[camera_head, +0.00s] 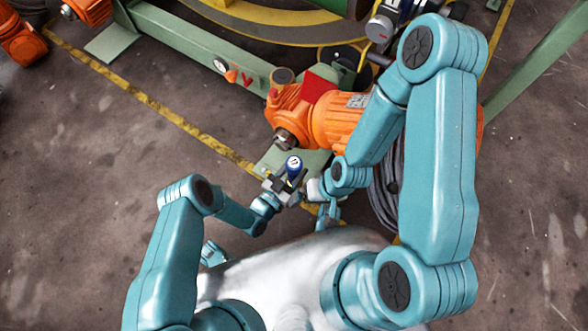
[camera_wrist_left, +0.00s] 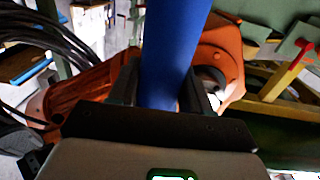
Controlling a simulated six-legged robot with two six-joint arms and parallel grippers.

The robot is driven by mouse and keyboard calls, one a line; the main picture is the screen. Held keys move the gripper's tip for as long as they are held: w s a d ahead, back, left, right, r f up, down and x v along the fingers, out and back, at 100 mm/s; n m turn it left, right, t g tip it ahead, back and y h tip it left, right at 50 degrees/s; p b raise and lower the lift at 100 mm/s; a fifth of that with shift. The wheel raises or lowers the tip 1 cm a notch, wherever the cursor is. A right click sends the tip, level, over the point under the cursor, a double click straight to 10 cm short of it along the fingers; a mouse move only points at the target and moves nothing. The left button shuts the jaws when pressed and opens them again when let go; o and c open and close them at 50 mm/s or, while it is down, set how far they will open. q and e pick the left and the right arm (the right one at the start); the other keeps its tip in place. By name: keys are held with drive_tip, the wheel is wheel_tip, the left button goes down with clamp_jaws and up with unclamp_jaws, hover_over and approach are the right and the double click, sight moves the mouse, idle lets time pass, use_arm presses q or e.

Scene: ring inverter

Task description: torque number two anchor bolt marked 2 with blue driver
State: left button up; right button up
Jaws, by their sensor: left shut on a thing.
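The blue driver (camera_head: 293,170) has a white cap with a dark mark too small to read. My left gripper (camera_head: 282,189) is shut on it in the head view, in front of the orange motor. In the left wrist view the driver (camera_wrist_left: 172,50) is a thick blue cylinder between the dark fingers of my left gripper (camera_wrist_left: 165,88). My right gripper (camera_head: 326,206) is close to the right of the left one; its fingers are too small and overlapped to read. The bolt marked 2 cannot be made out; a green foot plate (camera_head: 309,160) lies behind the driver, partly hidden.
The orange motor (camera_head: 338,118) stands just beyond the grippers. A green beam (camera_head: 185,55) and a yellow ring (camera_head: 270,20) lie behind it. Dark cable coils (camera_head: 383,195) are beside my right arm. The floor at left (camera_head: 90,190) is clear.

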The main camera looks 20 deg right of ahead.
use_arm(q)
drive_tip(key=shift+f+b, duration=0.4)
drive_tip(key=shift+b, duration=0.05)
idle(1.4)
drive_tip(key=shift+r, duration=0.1)
drive_tip(key=shift+r+p, duration=2.15)
drive_tip(key=shift+r, duration=0.4)
drive_tip(key=shift+a+r, duration=0.1)
